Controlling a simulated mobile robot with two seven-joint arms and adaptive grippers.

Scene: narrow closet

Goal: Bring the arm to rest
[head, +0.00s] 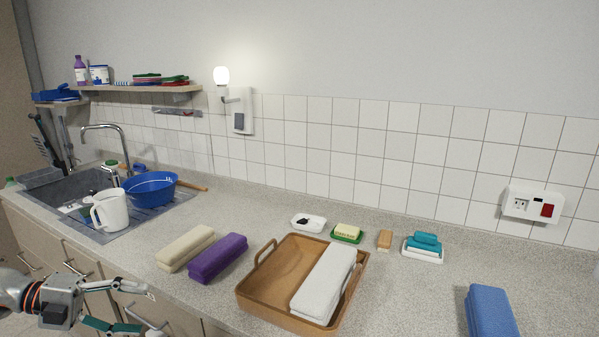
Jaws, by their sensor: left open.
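My left gripper (137,308) is at the lower left of the head view, in front of the counter's front edge and the cabinet doors. Its fingers are apart with nothing between them. It touches none of the things on the counter. My right gripper does not show. A wooden tray (262,287) with a handle at each end stands near the counter's front, and a rolled white towel (325,284) lies in its right part.
A cream towel (186,248) and a purple towel (218,258) lie left of the tray. A blue towel (491,312) lies at right. Soap dishes line the wall side. A white jug (111,210) and blue basin (150,187) stand by the sink (75,193).

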